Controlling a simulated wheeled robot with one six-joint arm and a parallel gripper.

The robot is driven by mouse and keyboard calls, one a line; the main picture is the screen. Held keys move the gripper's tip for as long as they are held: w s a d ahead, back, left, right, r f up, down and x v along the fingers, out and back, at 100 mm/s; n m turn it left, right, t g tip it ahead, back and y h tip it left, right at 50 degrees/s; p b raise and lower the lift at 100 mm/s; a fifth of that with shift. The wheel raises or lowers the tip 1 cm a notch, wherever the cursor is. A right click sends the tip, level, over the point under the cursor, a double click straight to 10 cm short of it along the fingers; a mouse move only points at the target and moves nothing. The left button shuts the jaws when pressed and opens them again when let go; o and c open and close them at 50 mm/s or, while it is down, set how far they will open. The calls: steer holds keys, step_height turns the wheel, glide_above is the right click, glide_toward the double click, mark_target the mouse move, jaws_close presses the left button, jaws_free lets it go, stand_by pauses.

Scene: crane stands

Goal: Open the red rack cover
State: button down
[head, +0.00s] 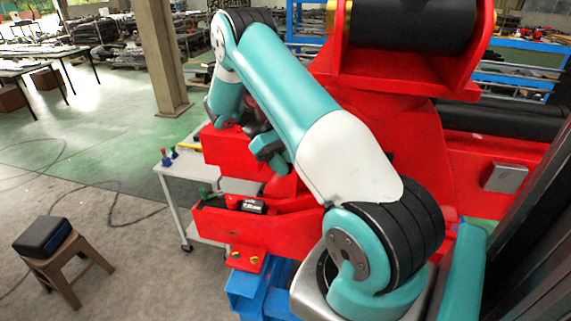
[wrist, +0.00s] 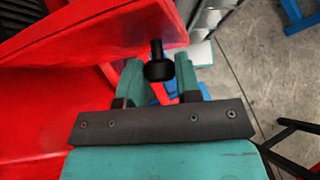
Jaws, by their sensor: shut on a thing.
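The red rack cover (head: 226,146) stands raised and tilted above the red rack (head: 228,226), with a gap between them. In the wrist view the cover (wrist: 110,42) is a red panel at the upper left, with a black knob (wrist: 157,68) at its edge. My gripper (wrist: 158,82) has its teal fingers on either side of the knob and is shut on it. In the head view my gripper (head: 268,150) is partly hidden by my forearm, and the knob cannot be made out.
A black item (head: 252,206) lies in the open rack. A white cart (head: 180,191) stands behind it. A wooden stool (head: 62,262) with a dark box is at the lower left. A pillar (head: 163,60) rises behind. Floor left of the rack is mostly free, with a cable.

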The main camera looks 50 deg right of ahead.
steer(key=c, duration=0.8)
jaws_free()
